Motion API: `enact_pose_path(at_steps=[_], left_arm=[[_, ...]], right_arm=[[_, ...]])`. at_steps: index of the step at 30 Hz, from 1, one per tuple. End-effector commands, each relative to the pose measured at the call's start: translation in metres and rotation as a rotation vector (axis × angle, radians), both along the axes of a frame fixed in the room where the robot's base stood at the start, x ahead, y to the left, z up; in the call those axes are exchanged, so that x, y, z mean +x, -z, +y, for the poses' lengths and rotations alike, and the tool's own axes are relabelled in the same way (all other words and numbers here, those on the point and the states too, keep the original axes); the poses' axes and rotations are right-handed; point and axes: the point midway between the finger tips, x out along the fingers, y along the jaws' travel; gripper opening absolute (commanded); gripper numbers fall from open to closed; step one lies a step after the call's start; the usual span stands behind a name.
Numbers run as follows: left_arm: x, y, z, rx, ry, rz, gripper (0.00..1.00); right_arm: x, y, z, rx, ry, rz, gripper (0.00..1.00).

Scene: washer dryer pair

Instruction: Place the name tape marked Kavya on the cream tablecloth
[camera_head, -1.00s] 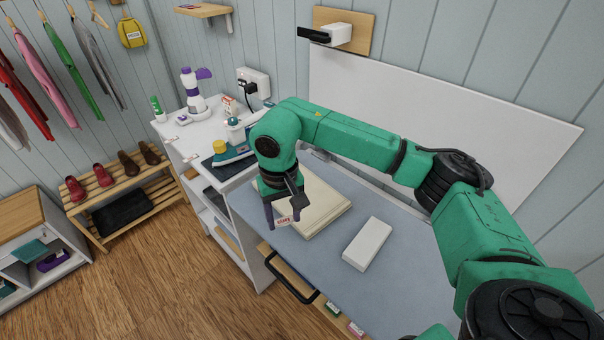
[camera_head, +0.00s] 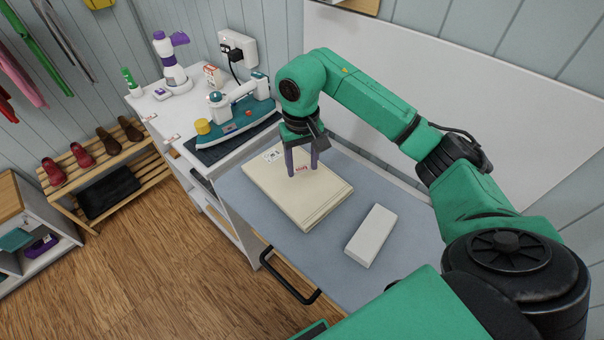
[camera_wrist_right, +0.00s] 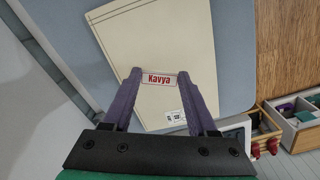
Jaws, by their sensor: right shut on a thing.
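The cream tablecloth (camera_head: 315,205) lies folded flat on the blue-grey worktop in the head view. It also shows in the right wrist view (camera_wrist_right: 165,40). My right gripper (camera_head: 301,172) is over the cloth's far part, fingers pointing down. In the right wrist view, the gripper (camera_wrist_right: 158,80) is shut on the name tape (camera_wrist_right: 158,79), a small white label with "Kavya" in red, held between the purple fingertips. The tape appears over the cloth; I cannot tell whether it touches it. A small printed label (camera_head: 271,156) is on the cloth's far corner. My left gripper is not in view.
A white block (camera_head: 371,235) lies on the worktop (camera_head: 290,255) to the right of the cloth. A teal and white iron (camera_head: 235,122) stands on a dark mat on the white cabinet to the left. A black drawer handle (camera_head: 287,278) sticks out at the front.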

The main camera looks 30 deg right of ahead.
Motion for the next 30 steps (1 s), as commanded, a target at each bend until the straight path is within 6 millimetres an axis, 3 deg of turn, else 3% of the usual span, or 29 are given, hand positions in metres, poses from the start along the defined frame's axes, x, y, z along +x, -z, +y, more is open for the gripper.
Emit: enact_pose_path(at_steps=[7,28,29,30], left_arm=[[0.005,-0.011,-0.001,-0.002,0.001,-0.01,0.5],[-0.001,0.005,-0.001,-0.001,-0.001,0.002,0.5],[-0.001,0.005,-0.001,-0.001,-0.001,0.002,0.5],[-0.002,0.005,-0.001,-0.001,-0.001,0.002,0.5]], right_arm=[[-0.001,0.038,0.001,0.001,-0.002,0.002,0.08],[-0.003,0.055,0.0,-0.004,-0.002,0.011,0.07],[-0.003,0.056,0.0,-0.003,-0.002,0.012,0.61],[-0.003,0.056,0.0,-0.004,-0.002,0.012,0.77]])
